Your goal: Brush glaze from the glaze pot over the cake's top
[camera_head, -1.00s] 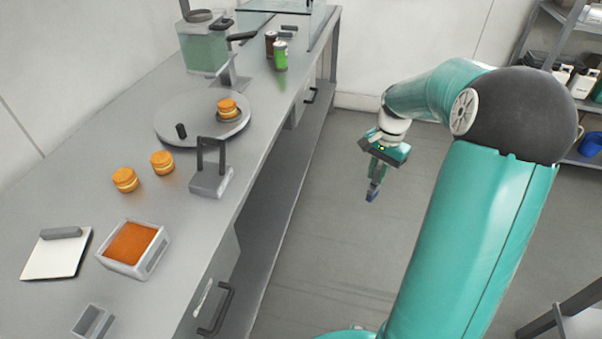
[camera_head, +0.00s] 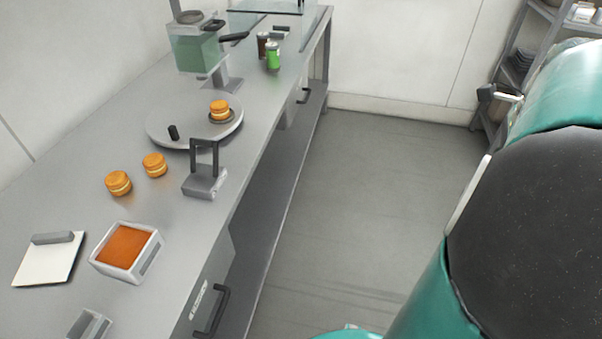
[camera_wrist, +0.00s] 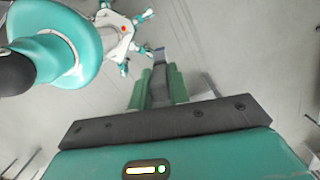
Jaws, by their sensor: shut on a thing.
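A round orange cake (camera_head: 220,107) with a pale middle layer sits on a small dark dish on the grey turntable (camera_head: 160,132). Two similar cakes, one nearer (camera_head: 118,183) and one farther (camera_head: 154,165), stand on the bare counter. The glaze pot (camera_head: 150,259) is a white square container with orange-brown glaze in it, at the counter's front. In the wrist view my gripper (camera_wrist: 158,78) is shut on a slim grey brush (camera_wrist: 159,58) with a bluish end, held over the floor, away from the counter. I cannot make out my gripper in the head view.
A grey stand with a dark upright frame (camera_head: 205,183) is near the counter edge. A white board (camera_head: 45,262) lies left of the pot. A greenish dispenser (camera_head: 195,52) and cans (camera_head: 272,56) stand farther back. Shelving (camera_head: 520,50) is at right. The floor between is clear.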

